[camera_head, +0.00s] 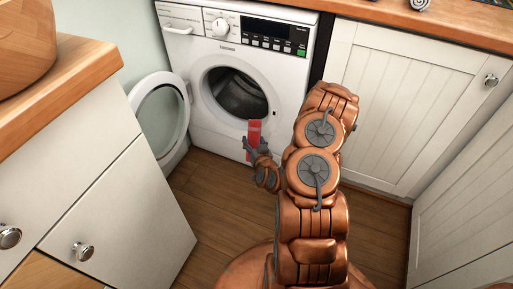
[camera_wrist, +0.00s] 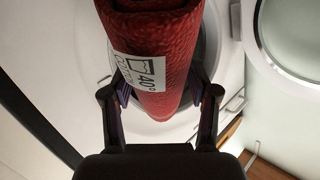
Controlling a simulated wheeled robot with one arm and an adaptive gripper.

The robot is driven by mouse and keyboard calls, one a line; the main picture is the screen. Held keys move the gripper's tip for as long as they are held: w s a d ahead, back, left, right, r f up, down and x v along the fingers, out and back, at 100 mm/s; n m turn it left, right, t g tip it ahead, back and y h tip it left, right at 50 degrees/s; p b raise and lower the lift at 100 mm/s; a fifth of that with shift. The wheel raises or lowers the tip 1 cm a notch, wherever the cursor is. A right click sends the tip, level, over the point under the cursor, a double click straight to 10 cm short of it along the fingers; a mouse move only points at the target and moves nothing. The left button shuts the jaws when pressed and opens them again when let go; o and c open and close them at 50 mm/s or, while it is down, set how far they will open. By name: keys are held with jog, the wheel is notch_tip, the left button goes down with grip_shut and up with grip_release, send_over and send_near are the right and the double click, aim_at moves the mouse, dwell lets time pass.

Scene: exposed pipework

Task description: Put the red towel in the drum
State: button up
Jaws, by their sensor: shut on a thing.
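The red towel (camera_head: 254,133) is rolled up and held upright in front of the washing machine (camera_head: 208,108). In the wrist view the towel (camera_wrist: 178,45) fills the top middle and bears a white label with "40°". My gripper (camera_head: 254,150) is shut on the towel, with a finger on each side of it in the wrist view (camera_wrist: 160,100). The drum (camera_head: 238,95) shows through the round opening, just behind and above the towel. The machine's door (camera_head: 161,117) stands wide open to the left. Part of the drum opening is hidden behind the towel in the wrist view.
A white cabinet with a wooden top (camera_head: 120,165) stands at the left, close to the open door. White cupboards (camera_head: 405,100) line the right side under a wooden worktop (camera_head: 440,22). The wooden floor (camera_head: 215,190) in front of the machine is clear.

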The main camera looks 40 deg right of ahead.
jog(key=shift+w+d+f+b, duration=0.1)
jog(key=shift+w+f+b, duration=0.15)
jog(key=shift+w+b, duration=0.25)
jog(key=r+b+x, duration=0.2)
jog(key=b+x, duration=0.6)
jog(key=x, duration=0.7)
jog(key=w+r+b+x, duration=0.1)
jog(key=r+b+x, duration=0.2)
jog(key=b+x, duration=0.5)
jog(key=shift+r+b+x, duration=0.3)
jog(key=shift+r+x, duration=0.4)
jog(key=shift+x, duration=3.15)
jog(key=shift+d, duration=0.1)
jog(key=o, duration=1.5)
jog(key=shift+f, duration=0.1)
